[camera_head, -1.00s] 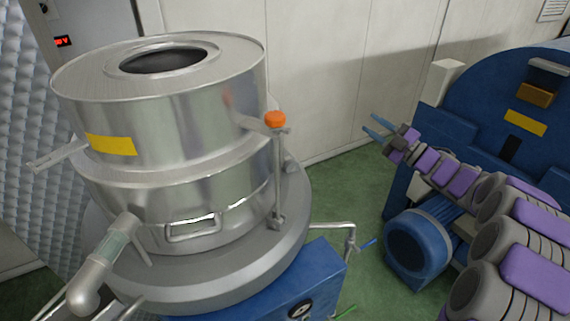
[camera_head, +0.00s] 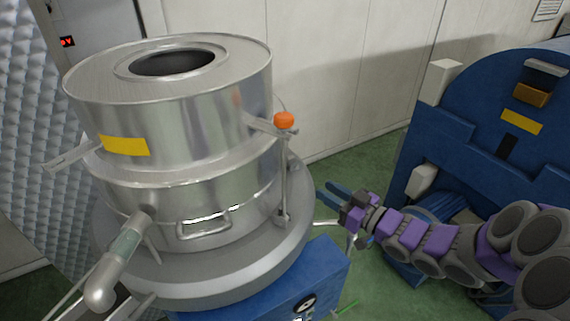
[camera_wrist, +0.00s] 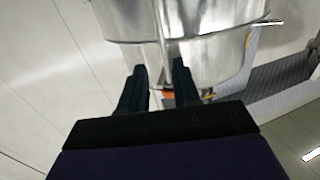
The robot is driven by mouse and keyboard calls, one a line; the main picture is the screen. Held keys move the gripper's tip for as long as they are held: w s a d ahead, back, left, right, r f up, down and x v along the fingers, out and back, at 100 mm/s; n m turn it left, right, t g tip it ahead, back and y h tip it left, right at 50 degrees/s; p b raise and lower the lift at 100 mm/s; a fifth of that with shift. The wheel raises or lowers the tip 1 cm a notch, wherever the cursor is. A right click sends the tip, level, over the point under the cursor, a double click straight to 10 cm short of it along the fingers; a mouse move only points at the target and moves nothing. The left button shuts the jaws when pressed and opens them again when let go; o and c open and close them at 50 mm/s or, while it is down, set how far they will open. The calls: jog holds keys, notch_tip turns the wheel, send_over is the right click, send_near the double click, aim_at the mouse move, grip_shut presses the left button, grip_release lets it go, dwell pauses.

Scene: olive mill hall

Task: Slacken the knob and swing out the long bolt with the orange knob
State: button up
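The orange knob (camera_head: 284,120) tops the long bolt (camera_head: 283,185), which stands upright at the right side of the steel drum (camera_head: 185,115). The bolt passes by a bracket under the knob and ends at a pivot on the lower rim. My gripper (camera_head: 331,192) is to the right of the bolt and lower than the knob, apart from both. Its two fingers are spread and empty. In the wrist view my gripper (camera_wrist: 158,75) points at the drum, with the thin bolt (camera_wrist: 160,25) ahead and a bit of orange (camera_wrist: 168,94) between the fingers.
The blue machine base (camera_head: 290,285) is below the drum. A large blue machine (camera_head: 480,150) stands at the right, beside my arm. A pipe elbow (camera_head: 100,290) sticks out at the lower left. Green floor shows between the machines.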

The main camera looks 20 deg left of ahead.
aim_at(284, 179)
jog(key=p+x, duration=0.2)
jog(key=x, duration=1.4)
jog(key=shift+p, duration=0.3)
grip_shut()
